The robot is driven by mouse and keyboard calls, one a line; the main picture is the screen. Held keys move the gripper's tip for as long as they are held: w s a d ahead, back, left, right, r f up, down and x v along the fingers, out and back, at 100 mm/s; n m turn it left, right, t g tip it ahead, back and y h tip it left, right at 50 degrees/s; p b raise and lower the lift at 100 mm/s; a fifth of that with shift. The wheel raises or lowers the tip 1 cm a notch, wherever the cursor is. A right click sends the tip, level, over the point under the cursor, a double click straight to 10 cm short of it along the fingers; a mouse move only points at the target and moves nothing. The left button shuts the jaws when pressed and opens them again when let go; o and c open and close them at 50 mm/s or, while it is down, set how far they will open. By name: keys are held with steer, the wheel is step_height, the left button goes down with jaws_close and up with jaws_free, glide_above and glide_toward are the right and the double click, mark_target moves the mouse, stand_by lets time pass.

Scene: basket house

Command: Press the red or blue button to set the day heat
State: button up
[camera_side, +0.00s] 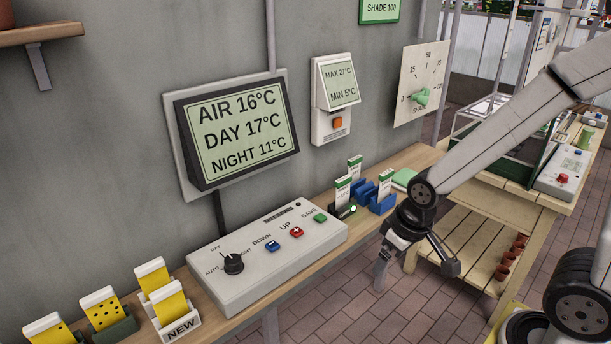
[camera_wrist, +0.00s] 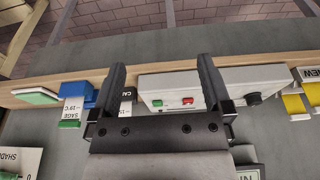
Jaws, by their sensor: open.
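The control box (camera_side: 265,255) lies on the wooden shelf; it also shows in the wrist view (camera_wrist: 165,84). On it are a blue DOWN button (camera_side: 273,246), a red UP button (camera_side: 297,232), a green SAVE button (camera_side: 320,218) and a black dial (camera_side: 233,263) with AUTO, DAY and NIGHT marks. In the wrist view the red button (camera_wrist: 187,101) lies between my fingers. The wall display (camera_side: 240,128) reads AIR 16°C, DAY 17°C, NIGHT 11°C. My gripper (camera_side: 419,272) is open and empty, to the right of the box and apart from it. It also shows in the wrist view (camera_wrist: 161,66).
Label cards in blue and dark holders (camera_side: 375,198) stand on the shelf between the box and my gripper. One SAGE card (camera_wrist: 73,108) shows. Yellow cards (camera_side: 170,305) stand left of the box. A max-min thermometer (camera_side: 333,98) and a shade dial (camera_side: 421,84) hang on the wall.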

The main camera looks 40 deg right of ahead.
stand_by(0.5)
jaws_close()
stand_by(1.6)
